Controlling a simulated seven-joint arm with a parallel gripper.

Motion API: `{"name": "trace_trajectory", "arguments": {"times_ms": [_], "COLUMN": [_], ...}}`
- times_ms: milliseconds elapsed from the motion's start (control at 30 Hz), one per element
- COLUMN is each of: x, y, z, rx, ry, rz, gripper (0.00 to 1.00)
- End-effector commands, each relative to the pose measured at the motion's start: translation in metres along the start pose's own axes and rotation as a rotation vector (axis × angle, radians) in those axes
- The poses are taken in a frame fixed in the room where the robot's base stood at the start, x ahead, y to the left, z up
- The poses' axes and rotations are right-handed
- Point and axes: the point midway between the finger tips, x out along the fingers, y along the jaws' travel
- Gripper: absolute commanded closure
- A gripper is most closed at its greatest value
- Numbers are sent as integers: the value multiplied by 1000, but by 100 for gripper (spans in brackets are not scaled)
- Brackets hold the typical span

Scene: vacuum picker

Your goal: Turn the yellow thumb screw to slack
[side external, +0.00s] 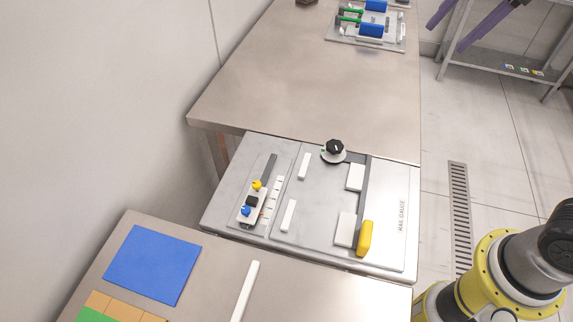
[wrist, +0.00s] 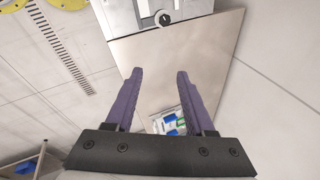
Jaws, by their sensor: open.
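The small yellow thumb screw (side external: 257,185) stands on a white slider carriage on the left rail of the grey rail gauge plate (side external: 335,242), in the side view. A black block (side external: 251,201) and a blue knob (side external: 246,210) sit beside it on the same carriage. My gripper (wrist: 160,72) has two purple fingers, spread wide with nothing between them. In the side view its fingers (side external: 447,37) show at the top right, far from the screw and beyond the table's right edge. The wrist view does not show the screw.
A black dial (side external: 335,148) stands at the plate's back edge; it also shows in the wrist view (wrist: 164,18). White blocks and a larger yellow piece (side external: 365,238) are on the plate. A blue-and-green fixture (side external: 368,30) stands at the far end. The steel table (side external: 310,75) between is clear.

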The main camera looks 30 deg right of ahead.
Motion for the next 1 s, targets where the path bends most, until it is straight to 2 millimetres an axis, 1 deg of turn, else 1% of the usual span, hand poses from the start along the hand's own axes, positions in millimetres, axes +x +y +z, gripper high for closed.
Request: {"name": "trace_trajectory", "arguments": {"times_ms": [33, 100, 167, 200, 267, 300, 367, 400, 467, 500, 633, 700, 800, 900, 1000], "x": [8, 19, 31, 40, 55, 66, 84, 96, 117, 131, 176, 197, 219, 230, 234], "y": [-23, -50, -73, -87, -107, -120, -137, -147, -160, -167, -180, -180, -172, -166, -164], "z": [4, 11, 20, 27, 39, 48, 64, 76, 96, 110, 155, 176, 198, 212, 216], "rx": [35, 87, 126, 146, 171, 183, 195, 197, 190, 177, 106, 71, 32, 6, -1], "ry": [-19, -39, -54, -63, -75, -82, -91, -96, -103, -107, -120, -124, -125, -126, -127], "rz": [19, 44, 68, 84, 111, 128, 156, 175, 204, 223, 277, 305, 348, 372, 372], "gripper": [46, 46, 46, 46, 46, 46, 46, 46, 46, 46, 46, 46, 46, 46, 46]}}
